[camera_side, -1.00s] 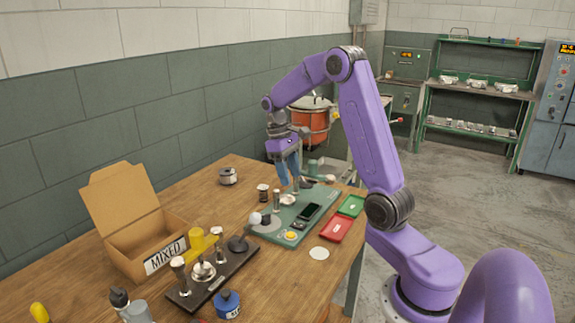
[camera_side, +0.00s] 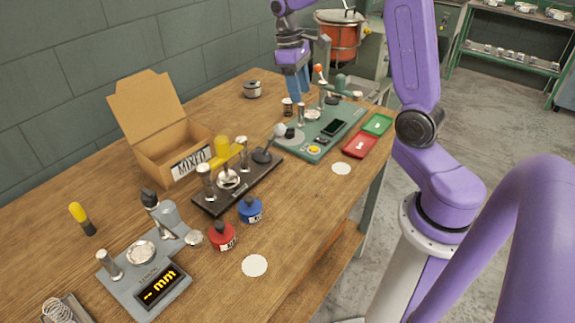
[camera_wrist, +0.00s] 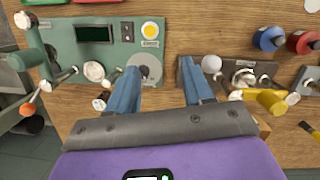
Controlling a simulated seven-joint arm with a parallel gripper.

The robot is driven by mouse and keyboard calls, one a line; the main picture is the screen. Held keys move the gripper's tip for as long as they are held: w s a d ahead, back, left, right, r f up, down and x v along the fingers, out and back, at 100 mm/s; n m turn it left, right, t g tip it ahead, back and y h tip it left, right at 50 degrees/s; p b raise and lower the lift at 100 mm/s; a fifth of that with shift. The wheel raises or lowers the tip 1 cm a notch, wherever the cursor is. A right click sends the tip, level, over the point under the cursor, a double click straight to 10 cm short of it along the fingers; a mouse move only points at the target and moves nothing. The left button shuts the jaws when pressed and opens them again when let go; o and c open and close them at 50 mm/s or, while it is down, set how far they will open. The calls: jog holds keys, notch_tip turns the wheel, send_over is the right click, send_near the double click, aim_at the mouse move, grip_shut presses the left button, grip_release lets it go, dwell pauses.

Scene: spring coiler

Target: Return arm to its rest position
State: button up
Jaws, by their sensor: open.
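My purple arm reaches in from the right, and my gripper (camera_side: 297,84) with its blue fingers points down over the far part of the workbench, beside the green machine (camera_side: 345,119). In the wrist view my gripper (camera_wrist: 163,90) is open, with its two blue fingers apart and nothing between them. The green machine (camera_wrist: 118,55) with its dark screen and yellow button lies at the left there, and the black fixture (camera_wrist: 192,68) with the yellow lever lies at the right.
An open cardboard box marked MIXED (camera_side: 150,138) stands left of the black fixture (camera_side: 232,198). Red (camera_side: 360,145) and green (camera_side: 377,124) trays lie at the bench edge. A tin (camera_side: 252,90) stands near the wall.

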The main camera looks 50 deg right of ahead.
jog(key=s+a+n+t, duration=0.1)
jog(key=s+a+n, duration=0.25)
jog(key=a, duration=0.45)
jog(key=s+a+f+n, duration=0.1)
jog(key=s+a+n, duration=0.2)
jog(key=s, duration=0.7)
jog(key=s+a+n+t+y, duration=0.1)
jog(key=s+a+n, duration=0.2)
jog(key=s, duration=0.8)
jog(key=a, duration=0.2)
jog(key=shift+s+a+f+n+t, duration=0.3)
jog(key=shift+a+f+n, duration=0.05)
jog(key=shift+f, duration=0.05)
jog(key=shift+o, duration=0.3)
